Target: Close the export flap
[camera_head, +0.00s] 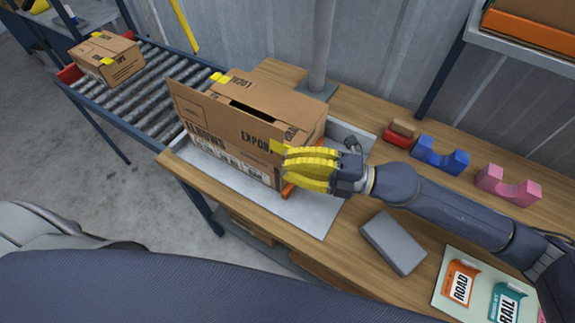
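An open cardboard carton (285,98) stands on a light grey tray-like surface (312,222) on the wooden bench. Its near side reads "ELBOWS" and "EXPORT". A flap-like panel (193,103) stands up at its left near side, and a dark gap shows in the top behind it. Yellow tabs sit at the panel's top and near the word "EXPORT". My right gripper (306,165), with yellow fingers, is at the carton's right near corner, overlapping it in view. I cannot tell whether it touches, or whether it is open. My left gripper is not in view.
A second carton (107,57) sits on the roller conveyor (160,82) at left. A grey block (393,242), red, blue (440,155) and pink (508,186) cradles and a card with ROAD and RAIL labels lie on the bench. A post (319,45) stands behind the carton.

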